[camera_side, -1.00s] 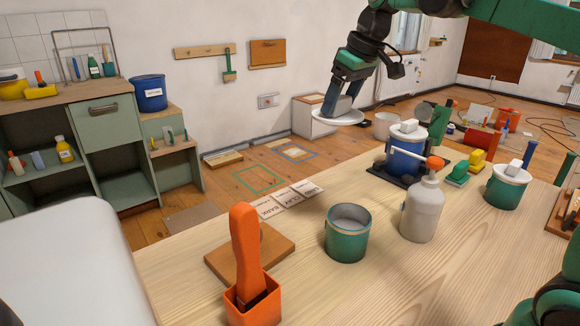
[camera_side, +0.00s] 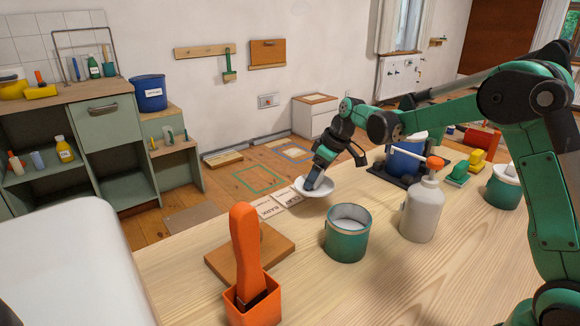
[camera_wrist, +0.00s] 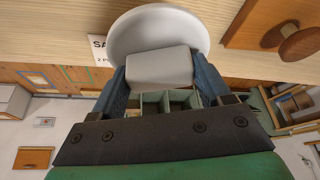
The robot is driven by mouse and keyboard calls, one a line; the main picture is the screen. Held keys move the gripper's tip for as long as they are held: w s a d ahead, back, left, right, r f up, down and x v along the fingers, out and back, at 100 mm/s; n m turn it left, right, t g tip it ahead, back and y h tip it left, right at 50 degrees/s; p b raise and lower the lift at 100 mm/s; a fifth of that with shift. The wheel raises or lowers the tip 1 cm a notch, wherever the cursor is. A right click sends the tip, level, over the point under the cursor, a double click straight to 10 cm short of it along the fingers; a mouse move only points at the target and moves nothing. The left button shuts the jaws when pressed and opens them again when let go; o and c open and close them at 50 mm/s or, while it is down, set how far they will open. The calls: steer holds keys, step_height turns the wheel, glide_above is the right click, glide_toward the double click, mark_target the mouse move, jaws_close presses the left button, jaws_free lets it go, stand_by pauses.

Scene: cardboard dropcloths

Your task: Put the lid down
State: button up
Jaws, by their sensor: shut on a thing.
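The lid (camera_side: 302,188) is a white shallow disc with a block-shaped handle (camera_wrist: 160,68). My gripper (camera_side: 317,178) is shut on this handle, with a dark blue finger on each side of it. In the side view the lid is held near the table's far edge, tilted, beside the printed cards and behind the open green can (camera_side: 347,247). Whether it touches the table cannot be told. In the wrist view the lid's disc (camera_wrist: 150,25) shows beyond the handle, against the wood and partly over a white card.
A wooden board with a knob (camera_side: 225,262) lies left of the can. An orange holder (camera_side: 252,308) with an orange-handled tool stands in front. A grey bottle (camera_side: 421,215) stands right of the can. Printed cards (camera_side: 267,206) lie at the far edge. The right foreground tabletop is clear.

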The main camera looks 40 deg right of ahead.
steer(key=shift+f, duration=3.5)
steer(key=shift+f, duration=0.15)
steer(key=o, duration=1.2)
steer(key=v, duration=1.2)
steer(key=s+a+r+m+t+h, duration=0.1)
steer(key=s+a+m+t, duration=0.2)
steer(key=s+a, duration=0.8)
steer(key=s+m, duration=0.1)
steer(key=s, duration=0.2)
steer(key=shift+r+m+h, duration=0.15)
steer(key=shift+m+h, duration=0.15)
steer(key=shift+h, duration=0.1)
